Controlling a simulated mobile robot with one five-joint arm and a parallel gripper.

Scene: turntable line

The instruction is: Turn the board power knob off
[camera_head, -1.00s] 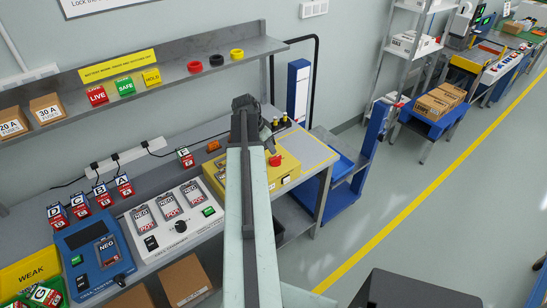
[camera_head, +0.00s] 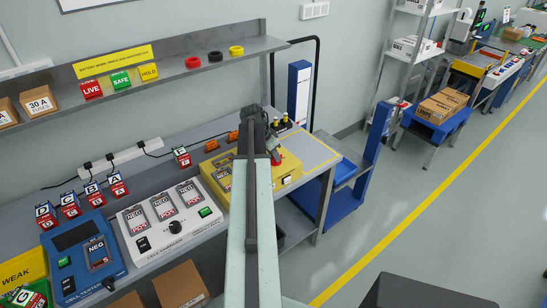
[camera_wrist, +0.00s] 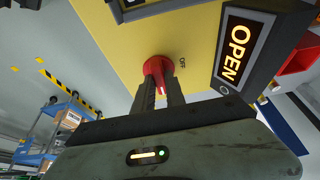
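The red power knob (camera_wrist: 158,68) sits on the yellow board panel (camera_wrist: 115,40) in the wrist view, with the word OFF printed beside it. A bit of red shows in the head view (camera_head: 277,162) on the yellow board (camera_head: 288,172), under my gripper. My gripper (camera_wrist: 161,84) has its two dark fingers apart, one on each side of the knob's raised grip. The fingertips are at the knob. Whether both fingers press on it is hard to see. The knob's pointer direction is partly hidden by the fingers.
A lit OPEN sign (camera_wrist: 236,46) stands close to the right of the fingers in the wrist view. Several small posts (camera_head: 285,122) stand behind the knob. A white charger (camera_head: 172,226) and a blue cell tester (camera_head: 85,258) are to the left.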

